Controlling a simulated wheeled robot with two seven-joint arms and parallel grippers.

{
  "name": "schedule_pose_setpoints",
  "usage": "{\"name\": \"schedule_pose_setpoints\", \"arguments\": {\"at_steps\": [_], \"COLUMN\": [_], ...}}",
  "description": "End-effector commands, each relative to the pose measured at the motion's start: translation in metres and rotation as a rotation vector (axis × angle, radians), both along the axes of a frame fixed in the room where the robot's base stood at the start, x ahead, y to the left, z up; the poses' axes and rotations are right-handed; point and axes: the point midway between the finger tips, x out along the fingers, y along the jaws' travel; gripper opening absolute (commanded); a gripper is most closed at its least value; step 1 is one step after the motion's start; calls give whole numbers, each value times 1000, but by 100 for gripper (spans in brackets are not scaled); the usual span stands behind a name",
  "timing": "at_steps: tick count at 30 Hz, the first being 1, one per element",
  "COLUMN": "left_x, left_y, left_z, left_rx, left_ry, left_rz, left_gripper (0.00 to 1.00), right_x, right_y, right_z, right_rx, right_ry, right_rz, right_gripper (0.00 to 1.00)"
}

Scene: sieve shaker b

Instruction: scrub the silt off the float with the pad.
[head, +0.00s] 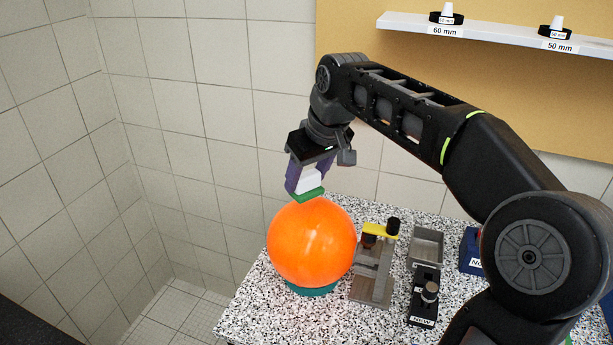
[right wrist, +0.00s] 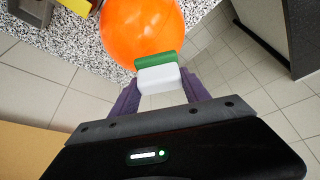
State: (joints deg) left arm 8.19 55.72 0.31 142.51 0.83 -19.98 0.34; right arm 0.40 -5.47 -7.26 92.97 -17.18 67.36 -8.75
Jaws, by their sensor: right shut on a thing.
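The float is a large orange ball (head: 312,244) on a teal ring (head: 312,290) at the left part of the speckled table. It also shows in the right wrist view (right wrist: 142,28). No silt is clear on the sides I see. My right gripper (head: 310,178) is above the float, shut on the pad (head: 309,195), which has a white body and a green face. In the right wrist view the pad (right wrist: 157,74) sits between the purple fingers, its green side toward the ball. The green face is at or just above the top of the float; I cannot tell whether they touch. My left gripper is not in view.
The speckled table (head: 245,308) holds a grey metal stand with a yellow part (head: 375,265) close right of the float, a grey tray (head: 427,246) and a black block labelled NEW (head: 424,297). Tiled floor lies left.

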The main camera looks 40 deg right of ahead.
Motion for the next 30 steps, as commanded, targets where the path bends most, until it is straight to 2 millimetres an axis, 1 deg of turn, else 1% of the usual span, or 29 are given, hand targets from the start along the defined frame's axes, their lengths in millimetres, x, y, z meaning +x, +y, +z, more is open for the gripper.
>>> {"name": "schedule_pose_setpoints", "arguments": {"at_steps": [9,11,30], "left_x": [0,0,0], "left_y": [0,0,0], "left_z": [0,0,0], "left_rx": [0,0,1], "left_ry": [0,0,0], "left_rz": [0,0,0], "left_gripper": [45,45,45], "right_x": [1,0,0], "right_y": [0,0,0], "right_z": [25,28,29], "right_rx": [0,0,0], "right_ry": [-3,-3,-1], "right_rz": [0,0,0], "right_gripper": [8,8,8]}}
